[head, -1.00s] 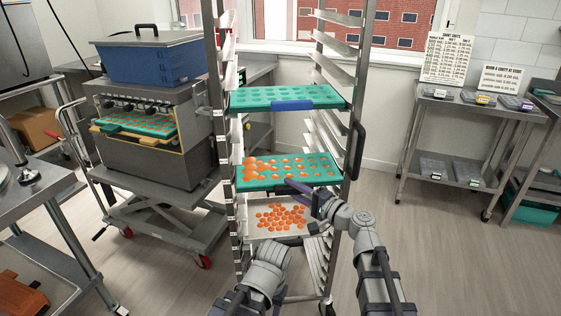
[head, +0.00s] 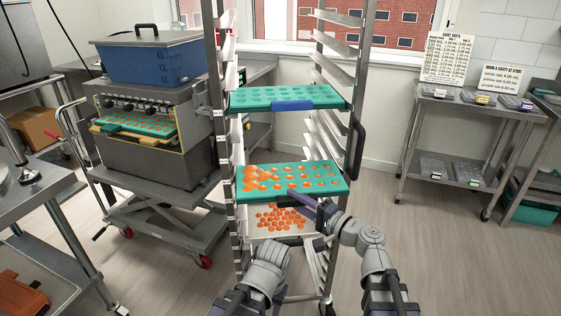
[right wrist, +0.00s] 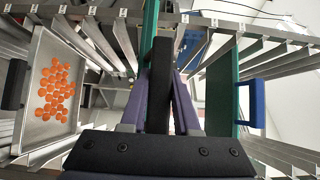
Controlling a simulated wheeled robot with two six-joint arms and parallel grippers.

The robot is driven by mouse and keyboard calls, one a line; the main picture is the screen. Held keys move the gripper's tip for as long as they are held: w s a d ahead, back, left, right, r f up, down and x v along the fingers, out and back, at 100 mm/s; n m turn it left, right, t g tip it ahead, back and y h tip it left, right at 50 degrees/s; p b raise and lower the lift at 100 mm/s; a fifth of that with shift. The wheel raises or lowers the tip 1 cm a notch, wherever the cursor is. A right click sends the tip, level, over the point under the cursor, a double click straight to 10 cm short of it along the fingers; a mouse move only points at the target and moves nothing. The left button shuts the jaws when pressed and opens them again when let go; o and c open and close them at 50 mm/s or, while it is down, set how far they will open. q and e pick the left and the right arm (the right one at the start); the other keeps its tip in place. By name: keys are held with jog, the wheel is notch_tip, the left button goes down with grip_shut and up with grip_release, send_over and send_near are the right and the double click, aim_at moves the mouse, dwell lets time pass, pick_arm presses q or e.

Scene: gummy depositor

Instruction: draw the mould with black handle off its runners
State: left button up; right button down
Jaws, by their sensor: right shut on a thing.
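The green mould (head: 333,182) lies level in the rack's middle, orange gummies in its cavities, most heavily at the left. Its front edge stands toward me. Its black handle (right wrist: 160,85) is between the purple fingers in the right wrist view, where the mould's green edge (right wrist: 150,25) shows behind. My right gripper (head: 303,200) is shut on this handle at the front edge. In the head view the fingers largely hide the handle. My left arm comes in at the bottom, but its gripper is not visible.
Above is another green mould (head: 265,100) with a blue handle (head: 291,106). Below is a pale tray (head: 255,232) of loose orange gummies. Rack posts (head: 352,150) flank the mould. The depositor (head: 150,165) stands left, a steel side table (head: 470,110) right. Floor at right is clear.

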pick_arm(q)
jog(key=shift+r+p, duration=0.35)
jog(key=shift+r, duration=0.05)
pick_arm(e)
jog(key=shift+r, duration=0.4)
jog(key=shift+s, duration=0.15)
